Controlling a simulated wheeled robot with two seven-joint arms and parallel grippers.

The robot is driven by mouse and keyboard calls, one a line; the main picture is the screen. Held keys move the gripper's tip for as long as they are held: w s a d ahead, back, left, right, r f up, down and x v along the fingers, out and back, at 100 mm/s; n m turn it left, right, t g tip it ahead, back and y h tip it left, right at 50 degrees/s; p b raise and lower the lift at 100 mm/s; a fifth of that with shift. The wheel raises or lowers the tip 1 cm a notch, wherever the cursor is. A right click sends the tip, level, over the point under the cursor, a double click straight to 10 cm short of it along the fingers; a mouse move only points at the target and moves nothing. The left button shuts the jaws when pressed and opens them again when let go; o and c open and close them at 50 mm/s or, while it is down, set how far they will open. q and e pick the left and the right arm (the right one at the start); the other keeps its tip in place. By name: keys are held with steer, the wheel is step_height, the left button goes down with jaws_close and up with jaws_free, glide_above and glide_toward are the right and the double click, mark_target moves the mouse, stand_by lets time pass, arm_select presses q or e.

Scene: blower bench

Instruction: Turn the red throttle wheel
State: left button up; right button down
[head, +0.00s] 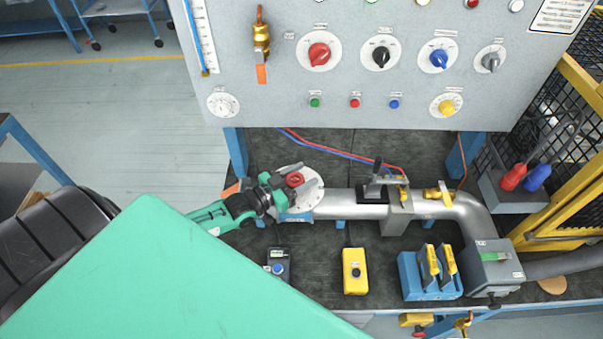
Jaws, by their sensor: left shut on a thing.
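The red throttle wheel (295,180) sits on a round pale disc (314,195) at the left end of a silver pipe on the bench. My left gripper (288,186) reaches in from the left and is shut on the wheel. Its dark fingers hide part of the wheel, and only a small red part shows. My right gripper is not in view.
A silver pipe (345,205) runs right to a grey box (492,268), with a dark-handled lever (377,172) above it. A panel (330,90) with knobs stands behind. A yellow box (355,272) and a blue holder (412,277) stand in front.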

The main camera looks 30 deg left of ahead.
arm_select(q)
steer(key=o, duration=1)
steer(key=shift+s+a+f, duration=0.1)
steer(key=shift+s+a, duration=0.1)
steer(key=shift+s, duration=0.3)
steer(key=shift+b+v, duration=1.85)
steer(key=shift+v, duration=4.5)
